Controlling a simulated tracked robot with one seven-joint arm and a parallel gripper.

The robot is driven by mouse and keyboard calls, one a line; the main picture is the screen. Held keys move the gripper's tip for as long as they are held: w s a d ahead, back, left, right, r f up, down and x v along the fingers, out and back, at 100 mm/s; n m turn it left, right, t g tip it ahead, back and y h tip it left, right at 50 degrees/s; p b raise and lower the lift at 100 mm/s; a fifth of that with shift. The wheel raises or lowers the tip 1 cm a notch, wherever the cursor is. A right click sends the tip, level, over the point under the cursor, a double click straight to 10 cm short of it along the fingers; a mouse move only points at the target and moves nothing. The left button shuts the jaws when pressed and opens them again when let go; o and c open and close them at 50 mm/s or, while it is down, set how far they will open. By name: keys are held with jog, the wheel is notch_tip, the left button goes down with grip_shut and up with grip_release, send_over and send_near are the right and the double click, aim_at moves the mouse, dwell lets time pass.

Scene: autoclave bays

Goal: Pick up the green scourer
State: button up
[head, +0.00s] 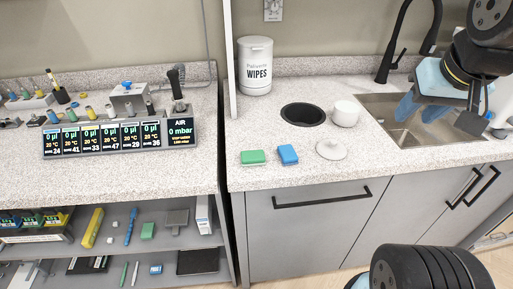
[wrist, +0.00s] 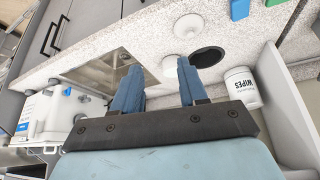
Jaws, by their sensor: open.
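The green scourer (head: 253,156) lies flat on the speckled counter, left of a blue scourer (head: 288,154). In the wrist view only the lower edge of the green scourer (wrist: 274,3) shows at the top, beside the blue scourer (wrist: 240,9). My gripper (head: 420,108) is open and empty in front of the sink area, well to the right of the green scourer and apart from it. Its two blue fingers also show spread in the wrist view (wrist: 159,80).
A white lid-like disc (head: 331,150), a white pot (head: 346,113), a round black hole (head: 303,114) and a wipes tub (head: 255,66) are near the scourers. The sink (head: 388,104) and black tap (head: 390,62) are right. An upright panel (head: 230,60) stands left.

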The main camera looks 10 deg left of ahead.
jog(key=o, duration=0.3)
jog(key=shift+w+a, duration=0.15)
jog(key=shift+a, duration=0.05)
jog(key=o, duration=0.6)
jog(key=w+a+n+g+y, duration=0.1)
jog(key=w+a, duration=0.4)
jog(key=a, duration=0.1)
jog(key=shift+w+g, duration=0.2)
jog(key=shift+g, duration=0.2)
jog(key=shift+o, duration=0.9)
jog(key=w+a+f+g, duration=0.1)
jog(key=w+a+f, duration=0.1)
jog(key=a, duration=0.5)
jog(key=shift+w+n+g, duration=0.3)
jog(key=shift+w, duration=0.55)
jog(key=n+g+h, duration=0.1)
jog(key=g, duration=0.1)
send_over(253, 154)
notch_tip(253, 154, down, 7)
jog(key=f, duration=0.8)
jog(key=shift+s+d+f, duration=0.15)
jog(key=shift+s+d, duration=0.05)
jog(key=shift+w+a+f, duration=0.1)
jog(key=shift+f, duration=1.15)
jog(key=shift+a+f, duration=0.1)
jog(key=shift+f, duration=1.15)
